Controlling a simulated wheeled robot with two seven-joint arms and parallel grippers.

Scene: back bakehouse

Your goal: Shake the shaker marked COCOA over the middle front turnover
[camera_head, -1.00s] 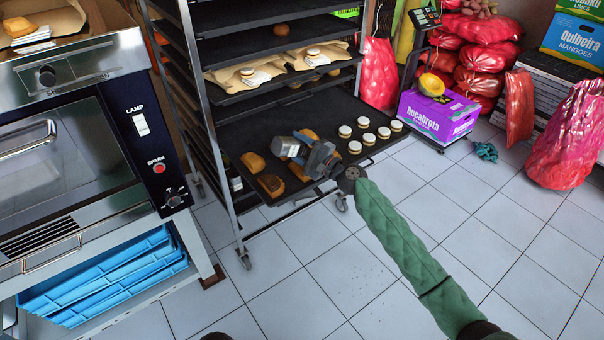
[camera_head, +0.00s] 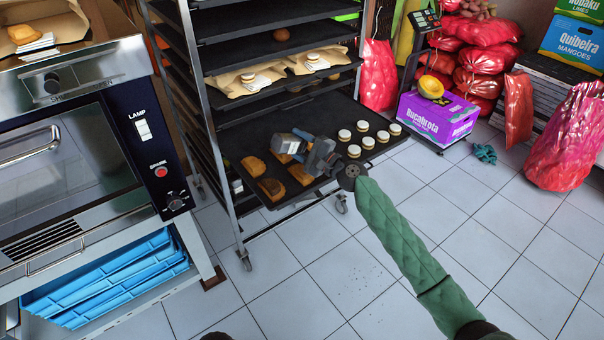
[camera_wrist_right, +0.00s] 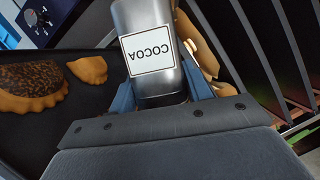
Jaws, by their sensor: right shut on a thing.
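The shaker (camera_head: 284,143) is grey metal, held tilted by my right gripper (camera_head: 314,157) over the pastries on the pulled-out tray (camera_head: 290,124). In the right wrist view its COCOA label (camera_wrist_right: 149,51) reads upside down, and the blue fingers close on its sides. Several golden turnovers lie left on the tray: a rear left one (camera_head: 254,166), a front left one (camera_head: 271,189) and one beside it (camera_head: 300,175), just below the gripper. Another is partly hidden behind the shaker. In the wrist view one turnover (camera_wrist_right: 31,86) has a dark speckled top; its neighbour (camera_wrist_right: 90,70) looks plain.
White-topped round cakes (camera_head: 354,151) stand on the tray's right side. The rack's upright (camera_head: 205,120) and upper shelves (camera_head: 270,42) stand close behind and left. An oven (camera_head: 80,150) is at left.

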